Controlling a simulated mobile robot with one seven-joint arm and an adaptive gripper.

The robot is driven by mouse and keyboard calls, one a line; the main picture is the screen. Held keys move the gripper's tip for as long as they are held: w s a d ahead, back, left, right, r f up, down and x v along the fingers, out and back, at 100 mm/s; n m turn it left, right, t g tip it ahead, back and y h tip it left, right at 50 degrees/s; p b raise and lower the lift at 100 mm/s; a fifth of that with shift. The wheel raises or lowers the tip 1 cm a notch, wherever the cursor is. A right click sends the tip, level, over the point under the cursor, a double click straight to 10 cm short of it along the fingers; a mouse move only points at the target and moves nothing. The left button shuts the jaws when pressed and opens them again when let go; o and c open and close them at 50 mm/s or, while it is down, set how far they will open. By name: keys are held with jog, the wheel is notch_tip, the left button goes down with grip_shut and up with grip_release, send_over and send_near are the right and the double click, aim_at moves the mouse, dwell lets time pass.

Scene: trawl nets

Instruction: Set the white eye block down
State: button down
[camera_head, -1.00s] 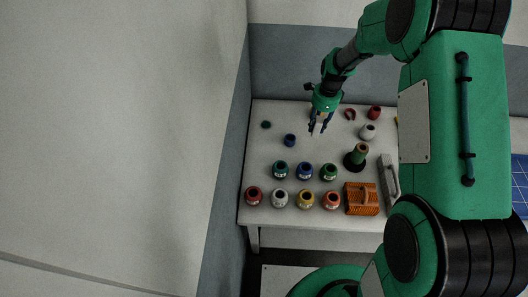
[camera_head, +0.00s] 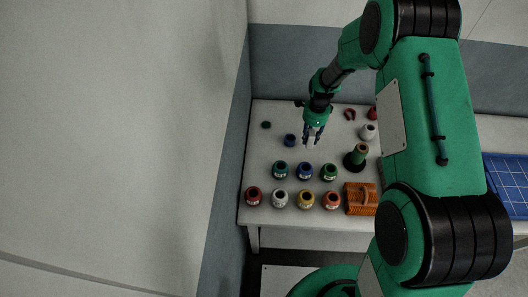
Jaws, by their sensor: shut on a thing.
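My gripper (camera_head: 312,139) points down over the middle of the white table, behind the row of blue and green pots. It is shut on a small pale thing between its fingertips, the white eye block (camera_head: 310,143). The block is small and partly covered by the fingers. I cannot tell whether its underside touches the tabletop.
A small blue ring (camera_head: 290,140) lies left of my gripper. A green spool on a dark base (camera_head: 356,157) stands to the right, with a white pot (camera_head: 367,132) behind it. Several coloured pots and an orange crate (camera_head: 348,208) fill the front. The back left is mostly clear.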

jog(key=shift+a, duration=0.1)
jog(key=a+f, duration=0.1)
jog(key=a, duration=0.5)
jog(key=a+f, duration=0.1)
jog(key=a, duration=0.6)
jog(key=a+f, duration=0.1)
jog(key=a, duration=0.5)
jog(key=shift+a, duration=0.25)
jog(key=shift+f, duration=0.1)
jog(key=shift+f+b, duration=0.3)
jog(key=shift+f, duration=1.25)
jog(key=shift+a+f, duration=0.15)
jog(key=shift+f, duration=0.15)
jog(key=shift+f, duration=0.15)
